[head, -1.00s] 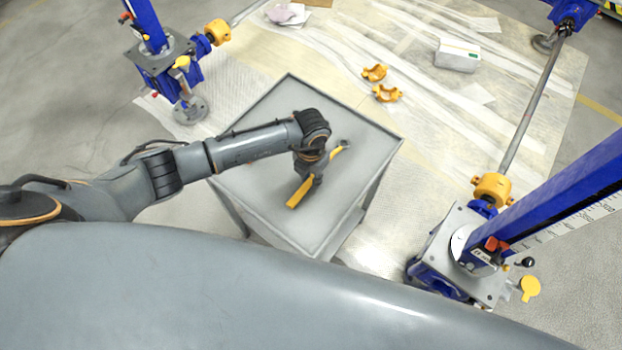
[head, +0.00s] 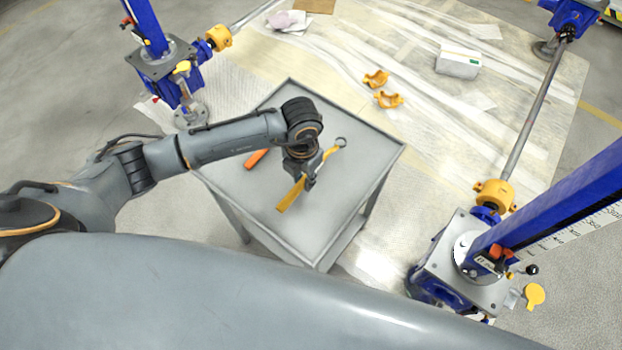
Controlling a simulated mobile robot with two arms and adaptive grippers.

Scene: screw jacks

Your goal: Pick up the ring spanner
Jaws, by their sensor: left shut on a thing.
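The ring spanner (head: 291,195) has a yellow handle and a grey ring end at its upper right. My left gripper (head: 308,182) is shut on the middle of the spanner, over the grey table (head: 347,205). The spanner seems to be held above the table top, though the height is hard to judge. The gripper hides the spanner's middle; both ends show. My right gripper is not in view.
An orange object (head: 256,158) lies on the table beside my left arm. Blue screw jacks (head: 150,25) stand at the upper left and right (head: 520,225). Two yellow clamp parts (head: 388,99) and a white box (head: 458,60) lie on the floor sheeting.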

